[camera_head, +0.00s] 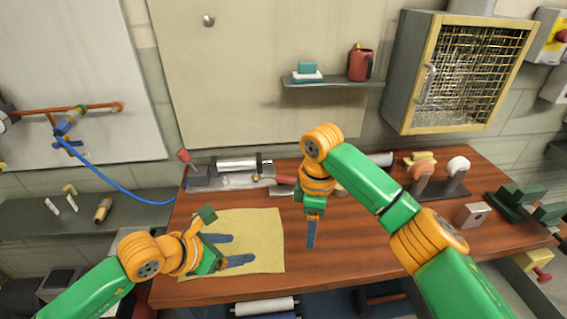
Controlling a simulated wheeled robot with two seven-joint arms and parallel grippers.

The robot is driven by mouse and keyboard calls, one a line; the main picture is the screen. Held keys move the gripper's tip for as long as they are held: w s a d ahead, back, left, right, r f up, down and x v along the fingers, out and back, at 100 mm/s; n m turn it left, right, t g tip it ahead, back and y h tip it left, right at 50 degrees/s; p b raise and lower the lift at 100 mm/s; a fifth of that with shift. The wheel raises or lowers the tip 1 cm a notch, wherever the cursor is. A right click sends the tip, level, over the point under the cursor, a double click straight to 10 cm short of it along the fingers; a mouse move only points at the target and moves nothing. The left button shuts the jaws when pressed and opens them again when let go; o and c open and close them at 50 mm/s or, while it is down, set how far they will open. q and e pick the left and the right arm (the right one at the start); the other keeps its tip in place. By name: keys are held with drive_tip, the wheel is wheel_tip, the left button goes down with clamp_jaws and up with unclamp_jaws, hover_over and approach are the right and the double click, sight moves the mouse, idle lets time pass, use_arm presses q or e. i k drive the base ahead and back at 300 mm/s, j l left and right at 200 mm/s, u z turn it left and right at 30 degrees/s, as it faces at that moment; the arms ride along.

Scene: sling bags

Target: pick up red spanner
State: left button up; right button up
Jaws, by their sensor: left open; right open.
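I cannot make out a clear red spanner. A small red piece (286,180) shows on the wooden table just left of my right gripper's wrist; its full shape is hidden or too small to tell. Another red end (184,156) sticks up at the table's back left corner. My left gripper (231,249) is open and empty, its blue fingers over the yellow cloth (265,225). My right gripper (311,240) points down over the middle of the table, seen edge-on, with nothing visible in it. Its arm hides part of the table behind.
A shelf (335,84) holds a red can (360,65). The table's front middle is clear.

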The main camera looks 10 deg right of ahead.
sight(278, 178)
drive_tip(key=i, duration=0.85)
